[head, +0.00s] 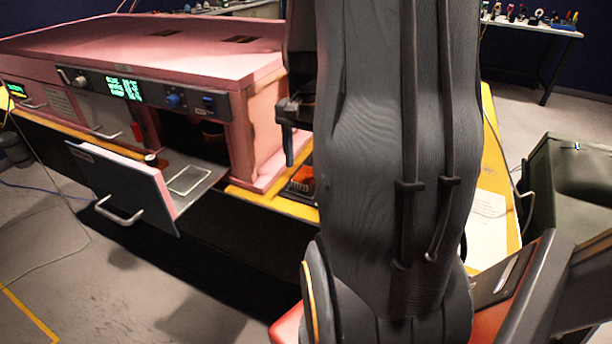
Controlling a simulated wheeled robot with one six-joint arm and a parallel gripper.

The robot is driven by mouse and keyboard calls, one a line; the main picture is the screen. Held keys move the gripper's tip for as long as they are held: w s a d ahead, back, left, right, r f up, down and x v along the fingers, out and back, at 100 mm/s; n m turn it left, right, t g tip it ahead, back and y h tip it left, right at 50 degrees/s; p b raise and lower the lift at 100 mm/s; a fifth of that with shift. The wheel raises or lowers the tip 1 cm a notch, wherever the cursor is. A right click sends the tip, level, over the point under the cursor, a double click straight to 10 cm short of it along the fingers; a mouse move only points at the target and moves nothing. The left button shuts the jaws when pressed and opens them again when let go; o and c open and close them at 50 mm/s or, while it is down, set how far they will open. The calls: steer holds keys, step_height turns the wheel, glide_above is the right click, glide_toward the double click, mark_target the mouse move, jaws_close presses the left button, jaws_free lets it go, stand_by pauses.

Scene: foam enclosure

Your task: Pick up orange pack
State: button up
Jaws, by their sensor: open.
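The orange pack (302,181) lies on the yellow worktop, right of the pink foam enclosure's front corner. Only its left part shows, with dark parts around it; my arm hides the rest. My gripper (290,150) is partly in view at the left edge of my arm, pointing down, above the pack in the picture. One dark finger shows and the rest is behind my arm. The gripper is open, and I see nothing held in it. I cannot tell its exact height above the pack.
The pink enclosure (170,50) stands at left with a control panel (150,93). Its drawer front (125,185) juts out with a handle. The yellow worktop edge (272,203) runs beside it. A dark green bin (570,185) stands at right, with a table (530,25) behind.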

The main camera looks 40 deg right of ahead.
mark_target(306, 178)
steer(key=shift+f, duration=1.3)
steer(key=shift+c, duration=0.2)
steer(key=c, duration=1.1)
